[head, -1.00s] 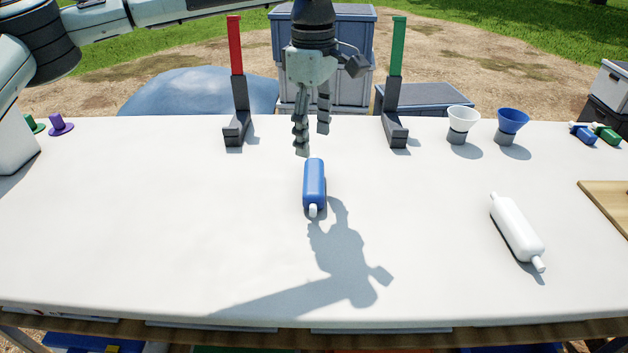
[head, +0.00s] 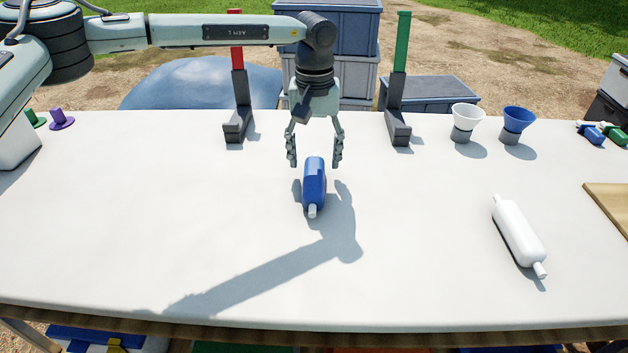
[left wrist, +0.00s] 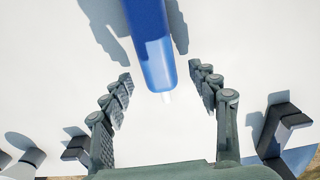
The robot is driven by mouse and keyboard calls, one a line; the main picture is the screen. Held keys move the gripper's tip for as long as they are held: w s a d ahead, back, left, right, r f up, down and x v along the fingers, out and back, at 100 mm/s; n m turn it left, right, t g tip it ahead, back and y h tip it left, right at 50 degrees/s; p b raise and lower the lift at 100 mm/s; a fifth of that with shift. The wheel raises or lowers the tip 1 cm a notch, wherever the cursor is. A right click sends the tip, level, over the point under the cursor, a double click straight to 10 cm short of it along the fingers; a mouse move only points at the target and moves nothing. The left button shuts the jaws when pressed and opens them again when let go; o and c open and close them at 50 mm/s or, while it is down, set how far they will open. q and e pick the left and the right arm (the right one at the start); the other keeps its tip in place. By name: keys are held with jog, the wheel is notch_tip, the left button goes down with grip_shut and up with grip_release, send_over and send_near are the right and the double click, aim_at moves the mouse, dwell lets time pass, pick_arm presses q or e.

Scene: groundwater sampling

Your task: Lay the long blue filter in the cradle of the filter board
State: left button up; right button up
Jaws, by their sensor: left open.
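The long blue filter (head: 314,184) lies on the white table, its pale end nozzle toward the front edge in the head view. My left gripper (head: 314,164) is open above the filter's far end, with one finger on each side and apart from it. In the left wrist view the blue filter (left wrist: 152,45) runs between and beyond the two open fingertips (left wrist: 166,82). No cradle or filter board can be made out for certain; a wooden board (head: 610,208) is cut off at the right edge. My right gripper is not in view.
A white filter (head: 518,235) lies to the right. Red (head: 237,90) and green (head: 400,80) uprights stand at the back, with a white funnel (head: 466,122) and a blue funnel (head: 516,124) to their right.

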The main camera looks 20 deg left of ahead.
pick_arm(q)
notch_tip(320, 180, down, 2)
jog(key=shift+f, duration=0.1)
grip_shut()
dwell(0.5)
